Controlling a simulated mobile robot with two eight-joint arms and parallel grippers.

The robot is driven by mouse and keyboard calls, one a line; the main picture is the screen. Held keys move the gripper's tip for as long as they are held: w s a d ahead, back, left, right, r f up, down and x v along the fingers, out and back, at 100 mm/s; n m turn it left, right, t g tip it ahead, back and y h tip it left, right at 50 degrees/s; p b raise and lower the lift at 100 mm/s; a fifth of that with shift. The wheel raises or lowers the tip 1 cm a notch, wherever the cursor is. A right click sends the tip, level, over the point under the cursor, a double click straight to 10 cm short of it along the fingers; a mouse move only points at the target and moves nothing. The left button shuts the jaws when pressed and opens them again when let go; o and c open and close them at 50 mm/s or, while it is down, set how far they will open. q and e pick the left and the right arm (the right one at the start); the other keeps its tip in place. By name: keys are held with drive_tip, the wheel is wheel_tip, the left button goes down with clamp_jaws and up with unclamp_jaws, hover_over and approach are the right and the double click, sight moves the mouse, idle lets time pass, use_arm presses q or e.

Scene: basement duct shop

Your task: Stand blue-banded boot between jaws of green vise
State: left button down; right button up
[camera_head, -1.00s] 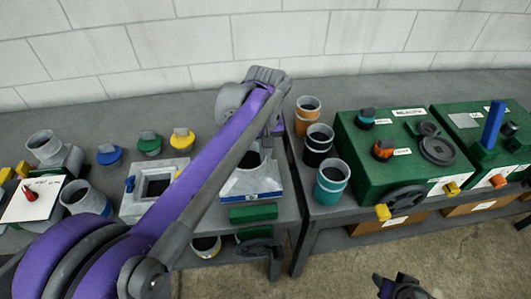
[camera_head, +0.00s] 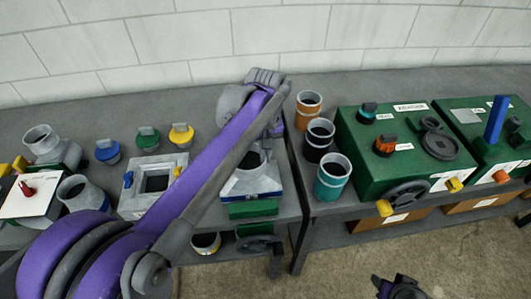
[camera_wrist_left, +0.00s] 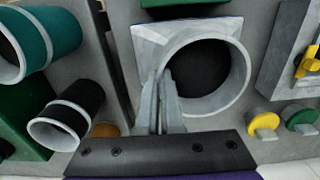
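The blue-banded boot (camera_head: 250,187) has a square grey base with a blue band and a round collar. It sits upright on the left bench near the front edge, just behind the green jaw of the vise (camera_head: 253,209). In the left wrist view, the boot's round collar (camera_wrist_left: 240,75) opens toward the camera. My left gripper (camera_wrist_left: 166,85) is at the collar's rim, its fingers close together with the thin wall between them. The head view mostly hides these fingers behind my arm. My right gripper (camera_head: 400,287) shows only partly at the bottom edge; its fingers are unclear.
An orange-banded (camera_head: 308,108), a black (camera_head: 319,139) and a teal pipe (camera_head: 332,177) stand right of the boot, across the bench gap. A green machine (camera_head: 405,150) is beyond them. A square grey frame (camera_head: 140,202) and several coloured caps are to the left.

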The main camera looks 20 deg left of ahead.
use_arm(q)
drive_tip(key=c, duration=1)
unclamp_jaws()
wheel_tip(320, 180, up, 11)
drive_tip(key=shift+f+p, duration=0.1)
drive_tip(key=shift+p, duration=0.25)
drive_tip(key=shift+f, duration=0.1)
